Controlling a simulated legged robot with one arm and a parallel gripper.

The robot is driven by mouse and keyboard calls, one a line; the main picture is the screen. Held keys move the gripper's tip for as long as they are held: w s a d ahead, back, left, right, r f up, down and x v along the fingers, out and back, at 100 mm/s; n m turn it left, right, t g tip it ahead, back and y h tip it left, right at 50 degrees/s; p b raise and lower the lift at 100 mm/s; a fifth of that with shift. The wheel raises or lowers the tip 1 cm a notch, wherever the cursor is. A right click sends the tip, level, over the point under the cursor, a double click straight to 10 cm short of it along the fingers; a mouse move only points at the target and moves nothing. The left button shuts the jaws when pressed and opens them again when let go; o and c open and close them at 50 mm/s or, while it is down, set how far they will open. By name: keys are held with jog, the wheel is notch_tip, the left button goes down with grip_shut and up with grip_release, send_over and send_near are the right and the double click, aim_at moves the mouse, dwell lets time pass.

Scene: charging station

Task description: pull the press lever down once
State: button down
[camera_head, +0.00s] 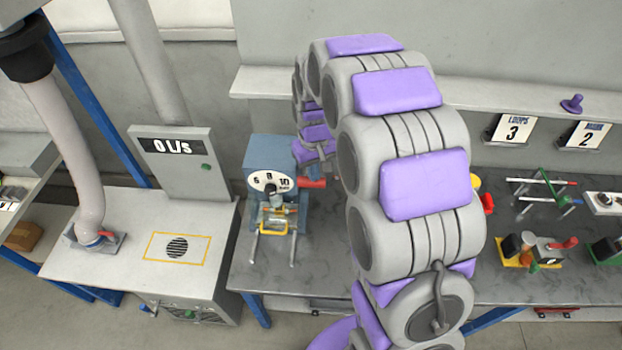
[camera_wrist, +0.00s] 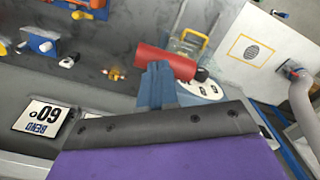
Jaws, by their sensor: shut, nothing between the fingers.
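The press (camera_head: 270,158) is a blue-grey machine with a white numbered dial on its front, standing at the left end of the dark bench. Its lever has a thick red handle (camera_head: 314,183) that sticks out at the right side. The red handle (camera_wrist: 158,62) also shows in the wrist view, where the dial (camera_wrist: 205,88) is just beside it. My gripper (camera_wrist: 157,72) has blue fingers that are shut and empty. The fingertips overlap the near edge of the red handle. I cannot tell whether they touch it.
A yellow-handled part on a metal frame (camera_head: 277,222) stands in front of the press. A white cabinet (camera_head: 180,240) with a hose is to the left. Small fixtures (camera_head: 540,250) fill the bench's right side. A shelf (camera_head: 520,122) with number cards runs behind.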

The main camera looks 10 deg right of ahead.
jog(key=shift+r+p, duration=0.55)
jog(key=shift+r, duration=2.4)
jog(key=shift+s+f, duration=0.1)
jog(key=s+f+b, duration=0.4)
jog(key=s+b, duration=0.2)
jog(key=s, duration=0.5)
jog(key=s+f+m+g+b, duration=0.1)
jog(key=s+f+b, duration=0.3)
jog(key=s, duration=0.7)
jog(key=s+f+m+b, duration=0.1)
jog(key=s+f+b, duration=0.3)
jog(key=s+b, duration=0.4)
jog(key=s, duration=0.4)
jog(key=shift+f+g, duration=0.3)
jog(key=shift+g, duration=0.1)
